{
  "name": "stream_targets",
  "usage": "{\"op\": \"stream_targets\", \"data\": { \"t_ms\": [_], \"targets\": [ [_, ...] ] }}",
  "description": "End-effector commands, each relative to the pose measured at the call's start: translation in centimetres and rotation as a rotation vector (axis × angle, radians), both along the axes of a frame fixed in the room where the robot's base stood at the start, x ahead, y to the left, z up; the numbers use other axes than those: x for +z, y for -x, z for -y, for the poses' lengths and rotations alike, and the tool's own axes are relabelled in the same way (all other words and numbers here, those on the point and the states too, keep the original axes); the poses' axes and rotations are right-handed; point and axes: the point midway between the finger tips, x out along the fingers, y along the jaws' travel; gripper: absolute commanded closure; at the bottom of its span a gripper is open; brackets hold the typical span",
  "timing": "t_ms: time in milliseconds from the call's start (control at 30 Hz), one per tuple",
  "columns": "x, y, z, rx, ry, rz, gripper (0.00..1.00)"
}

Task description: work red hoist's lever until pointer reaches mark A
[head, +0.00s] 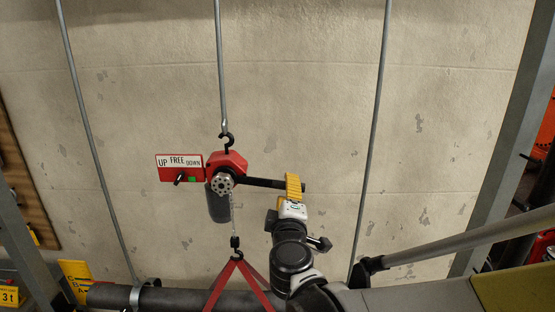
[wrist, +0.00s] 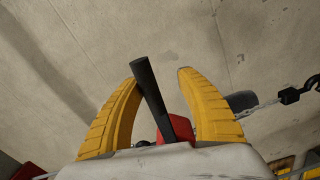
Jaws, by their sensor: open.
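The red hoist (head: 228,162) hangs from a hook on a grey rod in front of the wall. Its black lever (head: 262,183) points right, roughly level. My gripper (head: 293,180) is at the lever's outer end, its yellow fingers open. In the wrist view the lever (wrist: 152,95) runs between the spread fingers, closer to the left one; I cannot tell whether it touches. The red selector plate (head: 168,174) reads UP, FREE, DOWN, with a green patch below DOWN. A yellow plate (head: 76,270) with small letters, apparently C, B, A, stands lower left by the pipe's end. I cannot make out a pointer clearly.
A chain drops from the hoist to red slings (head: 222,283) around the dark horizontal pipe (head: 188,300). Grey rods (head: 371,150) hang on both sides. A grey slanted bar (head: 460,236) and upright post (head: 508,140) stand at right. The wall space above the lever is clear.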

Motion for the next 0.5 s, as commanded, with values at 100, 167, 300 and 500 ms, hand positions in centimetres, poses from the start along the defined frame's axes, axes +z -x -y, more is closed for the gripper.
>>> {"op": "stream_targets", "data": {
  "t_ms": [100, 167, 300, 500],
  "targets": [
    [-1.6, 0.0, -0.5, 0.001, -0.041, 0.002, 0.57],
    [-2.3, 0.0, -0.7, 0.001, -0.063, 0.002, 0.57],
    [-3.7, -0.1, -1.3, 0.001, -0.112, 0.004, 0.57],
    [-5.5, -0.1, -2.5, 0.001, -0.184, 0.006, 0.57]
  ]
}}
